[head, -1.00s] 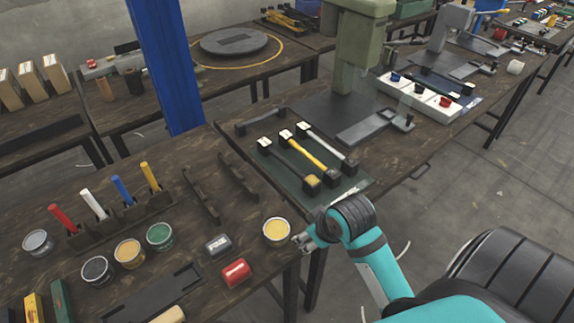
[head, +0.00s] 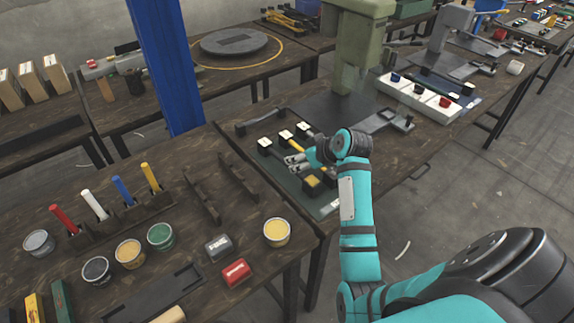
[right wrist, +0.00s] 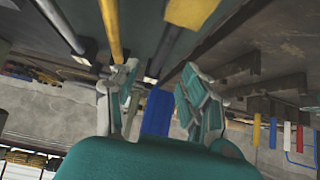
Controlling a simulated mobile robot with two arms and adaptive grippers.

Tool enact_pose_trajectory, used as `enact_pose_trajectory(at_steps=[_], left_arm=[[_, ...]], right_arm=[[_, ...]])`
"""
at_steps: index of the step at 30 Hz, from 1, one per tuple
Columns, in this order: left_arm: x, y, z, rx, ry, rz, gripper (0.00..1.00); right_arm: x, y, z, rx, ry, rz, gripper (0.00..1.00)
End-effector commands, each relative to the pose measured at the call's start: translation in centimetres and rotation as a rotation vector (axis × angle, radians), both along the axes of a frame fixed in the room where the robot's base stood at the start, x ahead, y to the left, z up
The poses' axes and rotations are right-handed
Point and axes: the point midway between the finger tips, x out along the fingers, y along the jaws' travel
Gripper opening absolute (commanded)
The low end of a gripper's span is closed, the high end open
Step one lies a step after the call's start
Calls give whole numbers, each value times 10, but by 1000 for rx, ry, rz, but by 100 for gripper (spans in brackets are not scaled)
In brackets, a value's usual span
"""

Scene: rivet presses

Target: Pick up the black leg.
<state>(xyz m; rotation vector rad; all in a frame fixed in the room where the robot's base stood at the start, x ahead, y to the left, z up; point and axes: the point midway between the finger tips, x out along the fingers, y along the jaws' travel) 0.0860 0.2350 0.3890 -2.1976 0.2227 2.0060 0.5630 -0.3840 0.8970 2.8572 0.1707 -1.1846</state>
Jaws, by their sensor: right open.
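The black leg (head: 276,152) lies on the dark green mat (head: 329,203), leftmost of three legs in the head view, with a block at each end. The yellow leg and the white leg lie to its right, partly hidden by my right arm. My right gripper (head: 295,163) is over the mat at the black leg, hiding part of its rod. In the right wrist view the black leg (right wrist: 168,52) runs between the directions of the two open fingers of my right gripper (right wrist: 157,85); I see no contact. My left gripper is not in view.
A green press (head: 350,50) stands behind the mat. A white tray (head: 420,100) with coloured parts is at its right. Paint cans, including a yellow one (head: 277,232), and a rack of coloured handles (head: 120,215) fill the near left table. A blue post (head: 165,65) rises behind.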

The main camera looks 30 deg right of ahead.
Motion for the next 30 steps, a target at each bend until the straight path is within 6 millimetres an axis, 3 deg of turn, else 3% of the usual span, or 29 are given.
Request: enact_pose_trajectory(at_steps=[10,18,27,30], left_arm=[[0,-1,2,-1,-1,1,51],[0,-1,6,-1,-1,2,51],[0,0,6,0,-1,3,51],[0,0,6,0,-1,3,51]], right_arm=[[23,4,-23,1,0,0,45],[46,8,-53,1,1,0,45],[51,8,-59,-2,1,-1,45],[51,8,-59,-2,1,-1,35]])
